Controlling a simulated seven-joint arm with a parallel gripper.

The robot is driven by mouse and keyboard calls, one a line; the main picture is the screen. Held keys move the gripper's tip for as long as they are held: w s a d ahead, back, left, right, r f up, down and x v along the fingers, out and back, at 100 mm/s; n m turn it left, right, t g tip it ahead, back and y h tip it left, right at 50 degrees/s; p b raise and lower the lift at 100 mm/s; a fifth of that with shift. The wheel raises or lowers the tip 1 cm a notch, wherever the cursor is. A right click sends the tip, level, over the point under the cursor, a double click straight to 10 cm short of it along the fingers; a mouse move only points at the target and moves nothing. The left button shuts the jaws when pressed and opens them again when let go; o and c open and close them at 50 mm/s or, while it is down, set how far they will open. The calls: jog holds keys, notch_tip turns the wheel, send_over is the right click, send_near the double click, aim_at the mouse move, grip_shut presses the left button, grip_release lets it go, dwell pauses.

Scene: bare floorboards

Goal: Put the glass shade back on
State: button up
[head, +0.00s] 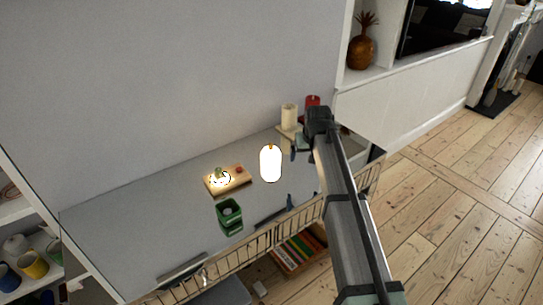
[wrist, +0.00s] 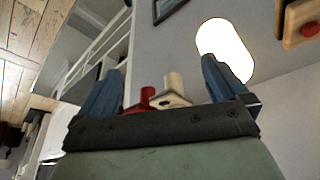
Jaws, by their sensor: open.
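The glass shade (head: 270,163) is a bright white, rounded capsule that appears to stand upright on the grey tabletop. In the wrist view the shade (wrist: 226,48) is partly hidden behind the right finger. A wooden lamp base (head: 232,181) with a small red knob lies to its left, with a glowing fitting (head: 219,177) on it. The wooden base (wrist: 298,22) also shows at the wrist view's upper right edge. My gripper (head: 298,152) is open, to the right of the shade. In the wrist view nothing shows held between the fingers (wrist: 162,68).
A green holder (head: 229,216) stands in front of the lamp base. A wire rail (head: 245,246) runs along the table's front. The table's left part is clear.

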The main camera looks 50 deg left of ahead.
jog(key=n, duration=0.2)
send_near(270, 153)
jog(key=shift+y, duration=0.3)
jog(key=x, duration=0.8)
jog(key=shift+w+d, duration=0.1)
jog(key=shift+d, duration=0.2)
jog(key=shift+w+a+x, duration=0.1)
jog(key=shift+w+x, duration=0.05)
jog(key=shift+x, duration=1.15)
jog(key=shift+w+a+x, duration=0.1)
jog(key=shift+w+x, duration=0.1)
jog(key=shift+x, duration=1.1)
jog(key=shift+r, duration=0.15)
jog(key=c, duration=0.9)
